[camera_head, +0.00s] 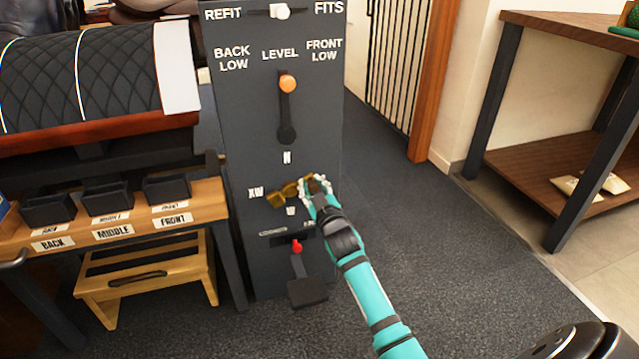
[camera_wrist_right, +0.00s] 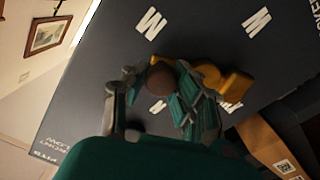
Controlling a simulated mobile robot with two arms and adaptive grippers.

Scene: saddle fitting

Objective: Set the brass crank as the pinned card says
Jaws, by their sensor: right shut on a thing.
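The brass crank (camera_head: 277,200) is on the front of a dark grey panel (camera_head: 240,130). Its arm runs from lower left to the right, where my right gripper (camera_head: 316,186) is at its handle end. In the wrist view the brass arm (camera_wrist_right: 228,83) and a brown knob (camera_wrist_right: 161,78) show, and my right gripper (camera_wrist_right: 155,95) is shut on the knob. A mark at the right is hidden by my gripper. I cannot make out the pinned card. My left gripper is not in view.
Above the crank is an orange-knobbed lever (camera_head: 287,84), and below it a red-knobbed lever (camera_head: 297,247). A saddle-like quilted form (camera_head: 85,75) and a wooden bench (camera_head: 205,192) with black trays stand left. A wooden shelf unit (camera_head: 560,22) stands right. The carpet between is clear.

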